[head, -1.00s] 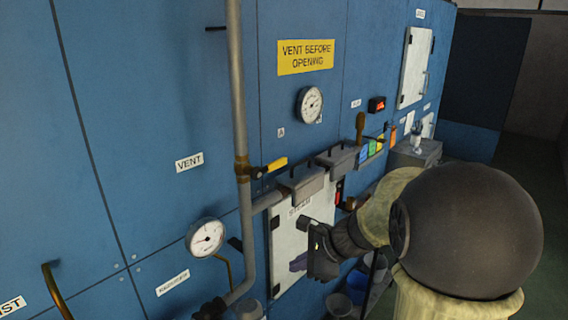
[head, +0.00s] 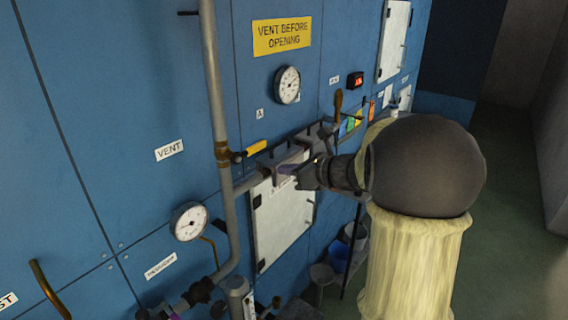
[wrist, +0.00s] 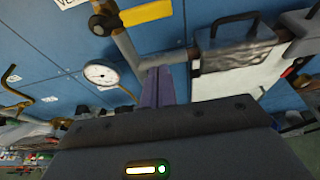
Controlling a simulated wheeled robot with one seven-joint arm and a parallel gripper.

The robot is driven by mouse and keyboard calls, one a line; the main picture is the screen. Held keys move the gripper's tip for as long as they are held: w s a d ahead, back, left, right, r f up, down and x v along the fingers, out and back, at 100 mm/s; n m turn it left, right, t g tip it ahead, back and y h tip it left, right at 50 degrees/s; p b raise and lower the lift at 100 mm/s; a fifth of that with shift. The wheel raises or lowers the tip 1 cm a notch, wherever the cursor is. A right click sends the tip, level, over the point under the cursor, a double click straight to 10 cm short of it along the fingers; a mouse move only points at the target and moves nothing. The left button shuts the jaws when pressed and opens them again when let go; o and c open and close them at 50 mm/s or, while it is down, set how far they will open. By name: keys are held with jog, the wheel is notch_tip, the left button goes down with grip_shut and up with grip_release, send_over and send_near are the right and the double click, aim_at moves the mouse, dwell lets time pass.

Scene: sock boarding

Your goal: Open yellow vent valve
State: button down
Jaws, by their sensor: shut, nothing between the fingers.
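The yellow vent valve handle (head: 256,147) sticks out to the right from a brass valve body (head: 222,153) on the vertical grey pipe. It lies roughly level, along the branch pipe's direction. A "VENT" label (head: 169,150) is on the blue panel to its left. The yellow handle also shows at the top of the wrist view (wrist: 146,13). My gripper (head: 288,170) is in front of the steam door's top, below and right of the handle and apart from it. In the wrist view its purple-grey fingers (wrist: 158,86) are together with nothing between them.
A white door (head: 283,217) with grey clamp blocks at its top is behind my gripper. A lower gauge (head: 188,221) and an upper gauge (head: 287,84) are on the blue panel. A yellow sign (head: 282,37) reads "VENT BEFORE OPENING". Buckets (head: 337,257) stand low beyond the door.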

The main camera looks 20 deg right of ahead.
aim_at(250, 151)
jog(key=w+a+r+p, duration=0.1)
jog(key=w+a+p, duration=0.3)
jog(key=w+p, duration=0.2)
jog(key=shift+w+a, duration=0.25)
jog(key=shift+a, duration=0.1)
jog(key=shift+d+r+b, duration=0.1)
jog(key=shift+b, duration=0.25)
jog(key=shift+r, duration=0.15)
dwell(0.3)
